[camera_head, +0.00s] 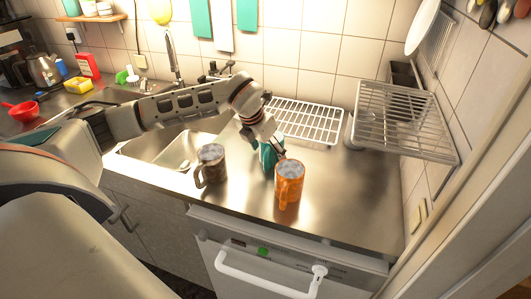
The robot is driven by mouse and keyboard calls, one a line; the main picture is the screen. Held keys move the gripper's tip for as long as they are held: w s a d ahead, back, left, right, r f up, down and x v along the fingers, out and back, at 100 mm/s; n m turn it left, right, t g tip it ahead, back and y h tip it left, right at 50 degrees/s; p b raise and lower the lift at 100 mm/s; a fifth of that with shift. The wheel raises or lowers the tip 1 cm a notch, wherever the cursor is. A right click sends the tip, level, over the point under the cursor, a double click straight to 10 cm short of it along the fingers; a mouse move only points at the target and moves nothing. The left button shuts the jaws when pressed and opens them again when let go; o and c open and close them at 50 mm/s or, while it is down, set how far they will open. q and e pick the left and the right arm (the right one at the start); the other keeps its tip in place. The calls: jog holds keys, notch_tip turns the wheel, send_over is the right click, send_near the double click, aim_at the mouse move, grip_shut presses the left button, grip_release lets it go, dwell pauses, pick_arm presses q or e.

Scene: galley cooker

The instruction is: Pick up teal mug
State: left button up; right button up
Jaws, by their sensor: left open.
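The teal mug (266,157) stands on the metal counter between two other mugs, partly hidden by my left gripper. My left gripper (272,151) is open and reaches down at the teal mug from above and behind. Its fingers are close around or beside the mug; I cannot tell whether they touch it. My right gripper does not show.
An orange mug (289,184) stands close at the right, nearer the front edge. A dark brown mug (211,165) stands at the left beside the sink (170,150). A wire rack (305,120) lies behind, and a raised rack (405,120) stands right. The right front counter is clear.

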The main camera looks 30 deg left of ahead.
pick_arm(q)
jog(key=c, duration=1.3)
jog(key=shift+c, duration=0.2)
